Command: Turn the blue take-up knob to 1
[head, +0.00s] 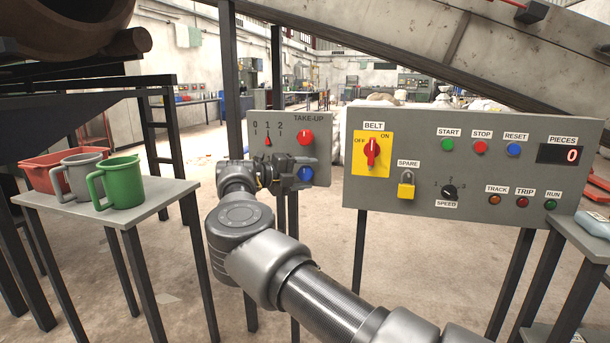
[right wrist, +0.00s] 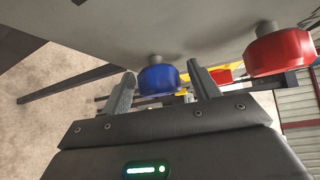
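The take-up panel (head: 258,147) is a grey plate with a 0, 1, 2 scale and a small red pointer (head: 268,141) that appears under the 1. The blue take-up knob (head: 306,174) sits low on this panel, below a red knob (head: 305,137). My right gripper (head: 299,177) is in front of the panel at the blue knob and partly covers it. In the right wrist view the blue knob (right wrist: 158,79) lies between the two fingers of the open gripper (right wrist: 162,82), with a gap on each side. My left gripper is not in view.
The red knob (right wrist: 280,50) is close beside the right finger. A larger control panel (head: 400,200) with switches stands to the right. A small table (head: 160,203) with a green mug (head: 123,184), a grey mug (head: 78,176) and a red bin (head: 50,171) stands left.

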